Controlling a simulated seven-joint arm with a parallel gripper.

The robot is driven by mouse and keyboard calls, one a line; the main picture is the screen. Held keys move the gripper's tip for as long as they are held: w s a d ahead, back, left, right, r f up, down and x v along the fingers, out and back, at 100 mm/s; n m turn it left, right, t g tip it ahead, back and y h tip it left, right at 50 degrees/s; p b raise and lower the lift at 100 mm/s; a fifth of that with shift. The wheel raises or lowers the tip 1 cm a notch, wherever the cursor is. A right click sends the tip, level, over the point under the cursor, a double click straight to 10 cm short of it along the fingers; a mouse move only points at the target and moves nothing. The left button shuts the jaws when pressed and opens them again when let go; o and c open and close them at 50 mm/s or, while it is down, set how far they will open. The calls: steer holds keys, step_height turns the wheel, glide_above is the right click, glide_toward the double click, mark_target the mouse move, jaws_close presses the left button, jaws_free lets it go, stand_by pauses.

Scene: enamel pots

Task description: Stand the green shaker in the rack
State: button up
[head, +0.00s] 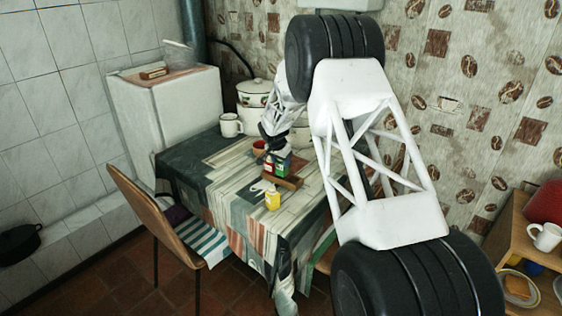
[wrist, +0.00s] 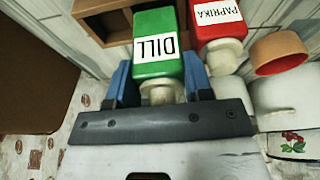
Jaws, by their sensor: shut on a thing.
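The green shaker (wrist: 158,50), labelled DILL, is between the blue fingers of my gripper (wrist: 160,88) in the wrist view. The gripper is shut on it near its pale cap. In the head view the green shaker (head: 284,166) is at the right part of the small wooden rack (head: 291,183); I cannot tell whether it touches the rack. Part of the rack (wrist: 90,7) shows at the top left of the wrist view. A red shaker (wrist: 216,22), labelled PAPRIKA, is beside the green one. It also shows at the rack in the head view (head: 268,166).
A yellow shaker (head: 272,201) stands on the table in front of the rack. A reddish-brown bowl (head: 259,147), a white mug (head: 230,125) and a white enamel pot (head: 254,93) are behind. The left part of the tabletop (head: 195,164) is clear.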

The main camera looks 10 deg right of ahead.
steer(key=shift+f, duration=1.45)
stand_by(0.6)
steer(key=o, duration=0.9)
steer(key=v, duration=0.8)
